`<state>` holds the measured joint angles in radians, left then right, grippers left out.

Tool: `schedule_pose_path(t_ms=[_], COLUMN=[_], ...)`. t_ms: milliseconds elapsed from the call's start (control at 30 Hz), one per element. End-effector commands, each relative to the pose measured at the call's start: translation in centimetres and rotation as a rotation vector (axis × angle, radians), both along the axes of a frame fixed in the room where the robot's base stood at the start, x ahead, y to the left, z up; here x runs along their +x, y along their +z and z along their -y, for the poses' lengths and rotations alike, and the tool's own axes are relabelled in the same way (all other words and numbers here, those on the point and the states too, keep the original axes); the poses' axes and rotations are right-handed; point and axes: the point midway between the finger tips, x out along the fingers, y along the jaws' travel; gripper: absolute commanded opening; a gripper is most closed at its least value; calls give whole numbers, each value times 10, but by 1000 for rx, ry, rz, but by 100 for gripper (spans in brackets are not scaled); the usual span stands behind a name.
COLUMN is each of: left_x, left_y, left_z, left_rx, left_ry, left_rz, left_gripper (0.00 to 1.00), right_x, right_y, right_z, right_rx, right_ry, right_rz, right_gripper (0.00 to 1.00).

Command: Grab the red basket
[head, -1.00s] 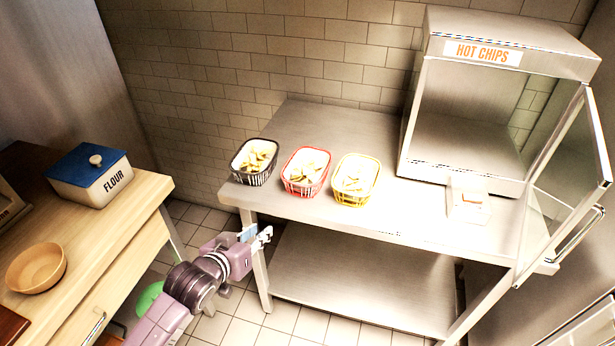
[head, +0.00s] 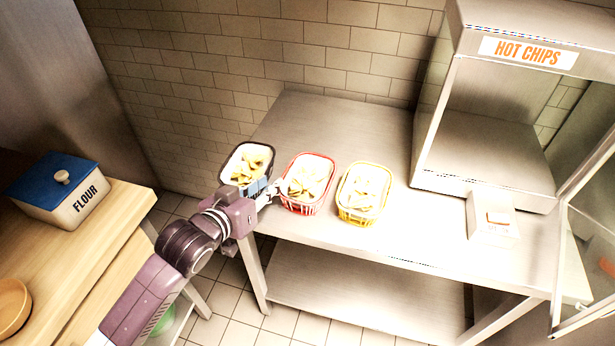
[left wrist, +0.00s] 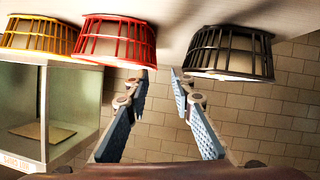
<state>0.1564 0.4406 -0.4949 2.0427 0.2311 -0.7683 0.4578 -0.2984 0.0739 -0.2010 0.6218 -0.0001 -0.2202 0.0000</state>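The red basket (head: 307,184), a wire basket with pale chips in it, stands on the steel table between the black basket (head: 247,165) and the yellow basket (head: 363,193). My left gripper (head: 276,187) is at the table's front, close to the red basket's left side and in front of the black one. In the left wrist view, which is upside down, the gripper (left wrist: 160,76) is open and empty, its fingertips near the gap between the red basket (left wrist: 116,40) and the black basket (left wrist: 230,50). I cannot tell whether it touches the red basket. My right gripper is out of view.
The steel table (head: 410,236) has bare room right of the yellow basket. A hot chips cabinet (head: 488,150) with an open glass door stands at the right. A wooden counter (head: 100,235) with a flour box (head: 62,190) is at the left.

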Motion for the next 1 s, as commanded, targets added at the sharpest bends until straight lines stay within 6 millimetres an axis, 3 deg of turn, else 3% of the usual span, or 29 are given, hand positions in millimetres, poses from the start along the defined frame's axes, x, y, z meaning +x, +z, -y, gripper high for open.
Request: schedule_pose_path(t_ms=[133, 700, 1000], left_x=[11, 54, 60], left_y=[-4, -26, -30], left_z=[6, 37, 40], left_rx=[-2, 0, 0], left_ry=[1, 0, -1], left_rz=[-1, 0, 0], left_gripper=[22, 22, 22], right_x=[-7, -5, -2], right_y=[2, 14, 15], right_z=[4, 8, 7], right_rx=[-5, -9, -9], right_ry=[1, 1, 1], right_rz=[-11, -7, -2], right_gripper=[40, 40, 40])
